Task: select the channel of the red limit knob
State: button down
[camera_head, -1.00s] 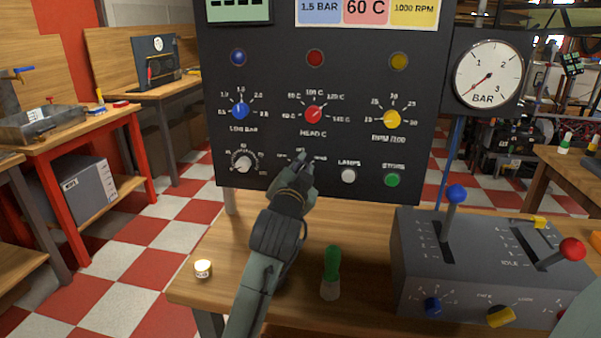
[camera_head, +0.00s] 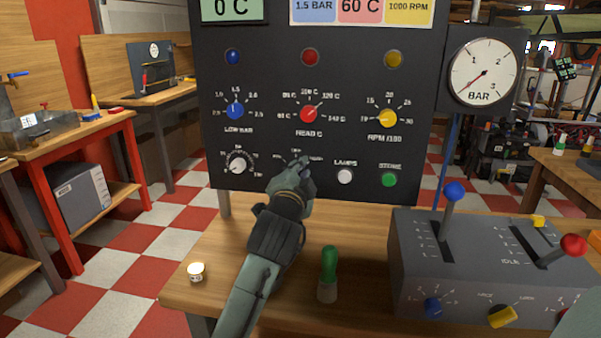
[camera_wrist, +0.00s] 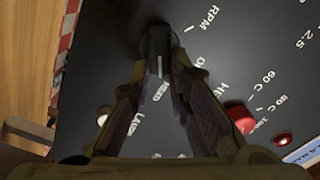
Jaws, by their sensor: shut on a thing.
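The red limit knob (camera_head: 308,115), labelled HEAD C, is on the black panel; its pointer aims up and right. It also shows in the wrist view (camera_wrist: 240,117). My gripper (camera_head: 301,172) is at the panel just below it. In the wrist view my gripper (camera_wrist: 161,65) has its fingertips closed on a black selector knob (camera_wrist: 157,42) with a white line. That line runs down in the picture, towards a small label that seems to read HEAD. An RPM label is up and right of the knob. In the head view the gripper mostly hides the selector.
The white LAMPS button (camera_head: 344,177) and green STORE button (camera_head: 389,180) are right of my gripper. A white-capped knob (camera_head: 237,165) is to the left. A green-handled tool (camera_head: 328,272) stands on the bench. A grey lever box (camera_head: 415,265) is at right.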

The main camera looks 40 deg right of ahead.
jog(key=c, duration=1.5)
grip_release()
jog(key=v, duration=1.2)
